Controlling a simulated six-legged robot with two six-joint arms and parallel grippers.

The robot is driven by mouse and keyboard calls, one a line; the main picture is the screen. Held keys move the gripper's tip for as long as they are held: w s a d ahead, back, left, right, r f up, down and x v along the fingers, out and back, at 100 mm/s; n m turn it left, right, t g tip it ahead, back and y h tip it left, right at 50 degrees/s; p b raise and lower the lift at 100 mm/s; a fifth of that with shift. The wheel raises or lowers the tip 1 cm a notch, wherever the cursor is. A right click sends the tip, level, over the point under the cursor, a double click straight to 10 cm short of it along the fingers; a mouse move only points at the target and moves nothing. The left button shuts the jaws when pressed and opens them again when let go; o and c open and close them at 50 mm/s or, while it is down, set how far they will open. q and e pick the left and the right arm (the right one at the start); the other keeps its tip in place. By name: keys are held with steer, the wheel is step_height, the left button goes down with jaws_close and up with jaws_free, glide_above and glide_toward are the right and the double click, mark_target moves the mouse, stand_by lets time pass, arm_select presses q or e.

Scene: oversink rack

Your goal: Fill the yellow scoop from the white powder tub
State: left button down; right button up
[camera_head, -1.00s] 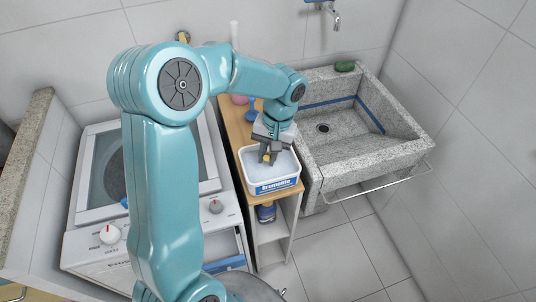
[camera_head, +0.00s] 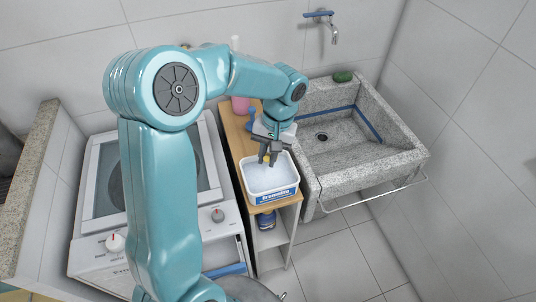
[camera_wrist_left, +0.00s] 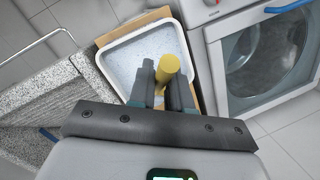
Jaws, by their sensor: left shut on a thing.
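The white powder tub (camera_head: 270,200) with a blue label stands on the narrow wooden shelf unit. White powder (camera_head: 268,177) shows inside it. My left gripper (camera_head: 268,157) is above the back part of the tub, fingers pointing down. In the left wrist view it is shut on the yellow scoop (camera_wrist_left: 168,66), which sits between the two grey fingers over the tub (camera_wrist_left: 113,72). The scoop's inside is hidden, so I cannot tell whether it holds powder. My right gripper is not in view.
A washing machine (camera_head: 100,255) stands left of the shelf unit (camera_head: 237,140). A stone sink (camera_head: 362,165) with a front rail is on the right. Pink and blue items (camera_head: 241,104) stand behind the tub. A blue-capped container (camera_head: 266,220) sits below.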

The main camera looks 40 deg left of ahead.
arm_select(q)
steer(key=shift+t+b, duration=0.3)
steer(key=shift+b, duration=0.3)
steer(key=r+t+y+b, duration=0.1)
steer(key=b, duration=0.1)
steer(key=shift+y+b, duration=0.3)
steer(key=shift+b, duration=0.1)
steer(key=shift+r+t+b, duration=0.25)
steer(key=shift+t+b, duration=0.15)
steer(key=shift+b, duration=0.15)
steer(key=shift+r+y, duration=0.25)
steer(key=shift+y, duration=0.05)
